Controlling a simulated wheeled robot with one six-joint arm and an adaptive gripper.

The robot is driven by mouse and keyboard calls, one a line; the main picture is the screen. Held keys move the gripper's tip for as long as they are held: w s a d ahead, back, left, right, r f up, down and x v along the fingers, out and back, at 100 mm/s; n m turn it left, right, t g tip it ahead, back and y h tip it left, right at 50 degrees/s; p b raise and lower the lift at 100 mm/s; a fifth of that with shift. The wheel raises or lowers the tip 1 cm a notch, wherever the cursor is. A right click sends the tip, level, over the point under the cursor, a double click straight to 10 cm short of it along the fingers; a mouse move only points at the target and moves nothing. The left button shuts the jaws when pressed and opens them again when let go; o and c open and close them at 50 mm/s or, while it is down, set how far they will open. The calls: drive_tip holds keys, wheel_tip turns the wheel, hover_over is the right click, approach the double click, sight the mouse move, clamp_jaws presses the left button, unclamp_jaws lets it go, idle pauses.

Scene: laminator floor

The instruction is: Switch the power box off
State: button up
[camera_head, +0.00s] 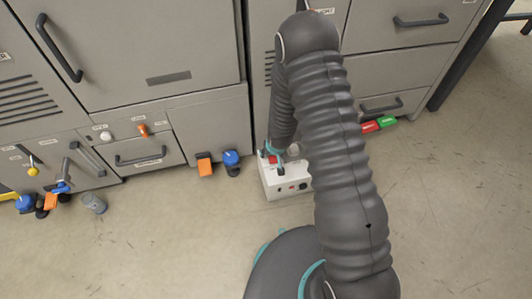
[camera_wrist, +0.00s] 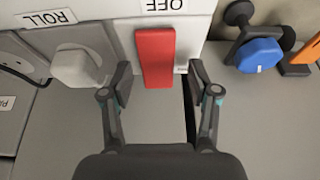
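The power box (camera_head: 285,187) is a small white box on the floor in front of the cabinets, partly hidden by my arm. In the wrist view, its red switch (camera_wrist: 155,56) is a long upright bar below an upside-down label reading OFF. My gripper (camera_wrist: 158,78) is open, with one fingertip on each side of the red switch and a visible gap to each side. Nothing is held between the fingers.
Grey cabinets (camera_head: 160,50) stand close behind the box. A blue-topped item (camera_head: 231,158) and an orange item (camera_head: 204,166) are on the floor left of it. A white knob (camera_wrist: 78,68) under a ROLL label is left of the switch.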

drive_tip(key=shift+d+r, duration=0.1)
drive_tip(key=shift+r, duration=0.4)
drive_tip(key=v, duration=1.1)
drive_tip(key=shift+s, duration=0.2)
drive_tip(key=s+d+r+g+h, duration=0.1)
drive_tip(key=s+d+g, duration=0.25)
drive_tip(key=s, duration=0.45)
drive_tip(key=s+d+r+m+t+p, duration=0.1)
drive_tip(key=s+d+r, duration=0.2)
drive_tip(key=r, duration=0.9)
drive_tip(key=s+d+r+m+t+p, duration=0.1)
drive_tip(key=s+d+r+t, duration=0.1)
drive_tip(key=s+r, duration=0.5)
drive_tip(key=s+d+r+m+t+p, duration=0.1)
drive_tip(key=s+d+r, duration=0.3)
drive_tip(key=r, duration=1.4)
drive_tip(key=shift+s+d+t, duration=0.35)
drive_tip(key=shift+s+d, duration=0.05)
drive_tip(key=shift+d, duration=0.1)
